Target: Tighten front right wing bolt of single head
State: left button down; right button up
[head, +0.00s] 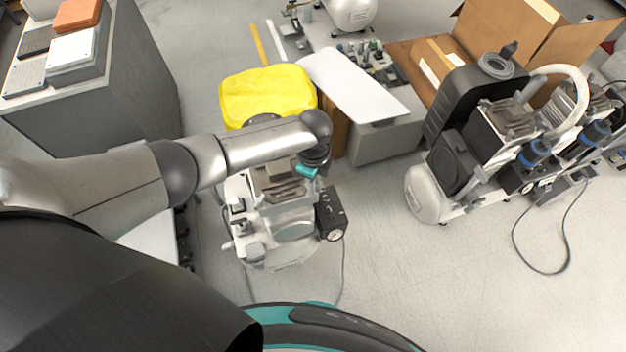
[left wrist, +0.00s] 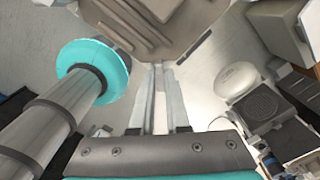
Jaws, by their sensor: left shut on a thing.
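The single head compressor (head: 285,222) stands on the floor below my left arm, with its grey ribbed head on top and a black gauge box (head: 331,214) on its right side. Its head also shows at the top of the left wrist view (left wrist: 135,22). My left gripper (head: 310,172) is at the far right corner of the head, pointing down. In the left wrist view its two long fingers (left wrist: 158,68) are close together, with their tips at the head's edge. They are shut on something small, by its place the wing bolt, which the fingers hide. My right gripper is out of view.
A yellow cover (head: 267,93) and a grey box with a white panel (head: 352,84) stand just behind the compressor. Other compressors (head: 470,140) stand to the right, a grey cabinet (head: 95,105) to the left. Floor is free at front right, with a cable (head: 545,268).

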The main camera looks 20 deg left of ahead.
pick_arm(q)
jog(key=shift+d, duration=0.1)
dwell(0.4)
jog(key=c, duration=0.9)
grip_release()
notch_tip(320, 180, up, 15)
jog(key=p, duration=0.4)
jog(key=shift+r, duration=0.15)
